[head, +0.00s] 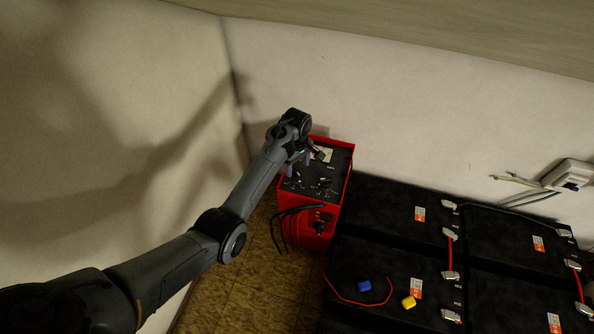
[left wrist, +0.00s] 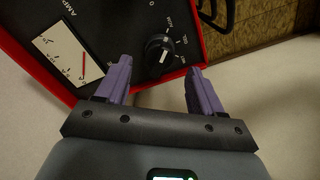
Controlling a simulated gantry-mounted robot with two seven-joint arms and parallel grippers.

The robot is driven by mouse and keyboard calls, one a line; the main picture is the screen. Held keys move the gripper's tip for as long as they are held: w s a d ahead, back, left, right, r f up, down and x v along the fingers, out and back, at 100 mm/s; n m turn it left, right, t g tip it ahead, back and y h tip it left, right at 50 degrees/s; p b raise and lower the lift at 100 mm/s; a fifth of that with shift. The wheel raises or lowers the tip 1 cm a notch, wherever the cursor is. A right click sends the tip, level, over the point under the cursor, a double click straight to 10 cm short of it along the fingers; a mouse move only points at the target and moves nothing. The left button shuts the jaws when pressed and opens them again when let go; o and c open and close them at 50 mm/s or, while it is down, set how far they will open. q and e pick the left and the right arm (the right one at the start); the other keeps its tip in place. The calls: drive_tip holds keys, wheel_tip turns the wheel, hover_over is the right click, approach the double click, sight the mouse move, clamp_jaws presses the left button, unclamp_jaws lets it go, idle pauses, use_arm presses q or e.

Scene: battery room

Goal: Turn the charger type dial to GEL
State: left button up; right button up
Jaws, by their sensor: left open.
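The red charger (head: 323,228) stands on the floor against the back wall, its black panel facing up. In the left wrist view a round black dial (left wrist: 158,48) with a pale mark sits on the panel, with small white lettering around it that is too small to read surely. My left gripper (left wrist: 160,70) is open, its purple fingers apart on either side of the dial in the picture; contact cannot be told. In the head view my left gripper (head: 306,158) is over the panel's far part and hides some of it. My right gripper is not in view.
A white meter (left wrist: 68,57) is on the panel left of the dial. Black cables (head: 290,212) hang at the charger's front. Black batteries (head: 385,205) stand to its right, with blue (head: 364,286) and yellow (head: 408,302) pieces on top. Walls are close behind and left.

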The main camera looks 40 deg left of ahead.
sight(297, 171)
use_arm(q)
drive_tip(key=shift+f, duration=2.05)
drive_tip(key=c, duration=1.1)
